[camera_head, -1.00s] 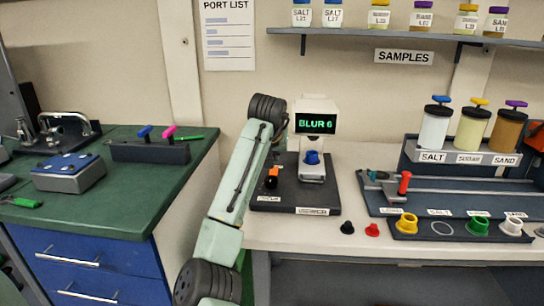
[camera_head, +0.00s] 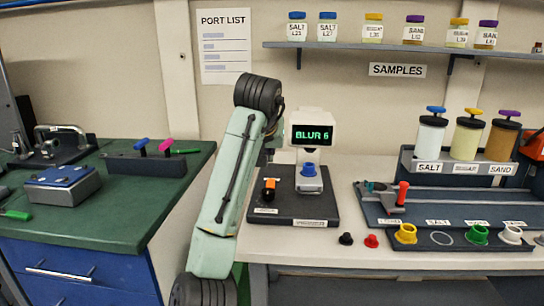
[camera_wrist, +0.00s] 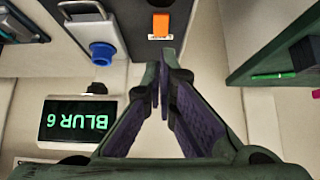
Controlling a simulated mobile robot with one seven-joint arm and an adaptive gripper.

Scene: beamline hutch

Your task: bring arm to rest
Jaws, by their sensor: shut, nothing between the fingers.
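My gripper (camera_wrist: 161,88) shows in the wrist view with its two purple-lined fingers closed together at the tips and nothing between them. In the head view my pale green arm rises in front of the gap between the green bench and the white bench, and my gripper is hidden behind it. In the wrist view the fingertips point toward the orange piece (camera_wrist: 161,25) on the dark base plate, apart from it. The readout device (camera_head: 313,133) shows "BLUR 6" and also appears upside down in the wrist view (camera_wrist: 78,120).
The dark base plate (camera_head: 290,207) carries the device with a blue knob (camera_head: 309,169). The green bench (camera_head: 95,212) is on the left. A rack of jars (camera_head: 433,131) and a tray of coloured cups (camera_head: 445,241) stand right. A sample shelf (camera_head: 370,46) hangs above.

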